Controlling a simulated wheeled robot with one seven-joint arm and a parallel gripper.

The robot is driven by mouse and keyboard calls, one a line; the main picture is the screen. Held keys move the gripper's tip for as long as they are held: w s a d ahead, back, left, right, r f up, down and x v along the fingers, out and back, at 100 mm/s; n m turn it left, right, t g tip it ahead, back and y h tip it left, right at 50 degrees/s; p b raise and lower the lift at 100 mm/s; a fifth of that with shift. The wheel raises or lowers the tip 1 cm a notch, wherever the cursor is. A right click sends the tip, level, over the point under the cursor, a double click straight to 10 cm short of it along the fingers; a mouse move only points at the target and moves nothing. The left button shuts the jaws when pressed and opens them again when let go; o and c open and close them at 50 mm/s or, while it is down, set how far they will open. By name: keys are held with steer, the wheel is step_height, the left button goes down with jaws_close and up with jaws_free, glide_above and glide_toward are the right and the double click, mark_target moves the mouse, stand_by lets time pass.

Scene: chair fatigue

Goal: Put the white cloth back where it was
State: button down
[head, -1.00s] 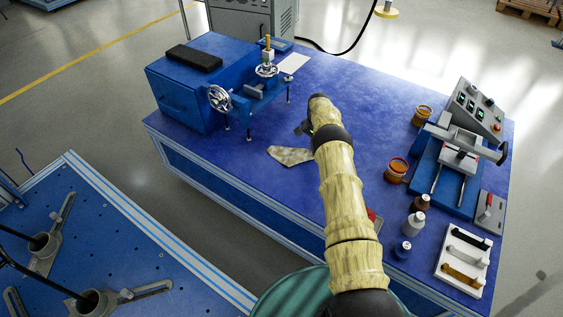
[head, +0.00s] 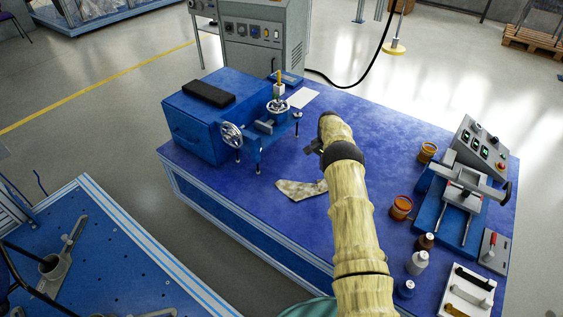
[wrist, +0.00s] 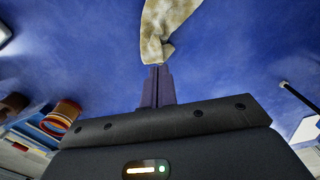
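The white cloth (head: 300,190) looks off-white with brownish mottling. In the head view it shows left of my arm, over the blue table top, and its right end passes behind the arm. In the wrist view the cloth (wrist: 165,25) narrows to a folded end right at my fingertips. My gripper (wrist: 158,68) has its fingers close together and appears shut on that end. In the head view my arm hides the fingertips. I cannot tell how much of the cloth touches the table.
A blue machine with handwheels (head: 262,130) stands at the table's back left, with a white sheet (head: 302,97) behind it. Orange-brown jars (head: 401,207), bottles (head: 418,262) and a press-like device (head: 462,195) occupy the right side. The table's middle (head: 240,185) is clear.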

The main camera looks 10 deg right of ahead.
steer(key=s+a+r+n+t, duration=0.1)
steer(key=s+a+r+n, duration=0.15)
steer(key=s+r, duration=0.45)
steer(key=s+a+r+n, duration=0.2)
steer(key=s+a+r, duration=0.2)
steer(key=r, duration=0.7)
steer(key=s+a+r+n+t, duration=0.1)
steer(key=s+a+r+n, duration=0.1)
steer(key=s, duration=0.7)
steer(key=s+a+r+n, duration=0.2)
steer(key=s+a+r, duration=0.1)
steer(key=s, duration=0.6)
steer(key=s+a+r+n+t, duration=0.1)
steer(key=s+a+r+n, duration=0.15)
steer(key=s, duration=0.75)
step_height(320, 180, up, 22)
steer(key=p, duration=2.3)
steer(key=shift+w+d+f, duration=0.25)
steer(key=shift+w, duration=0.05)
steer(key=shift+f, duration=0.1)
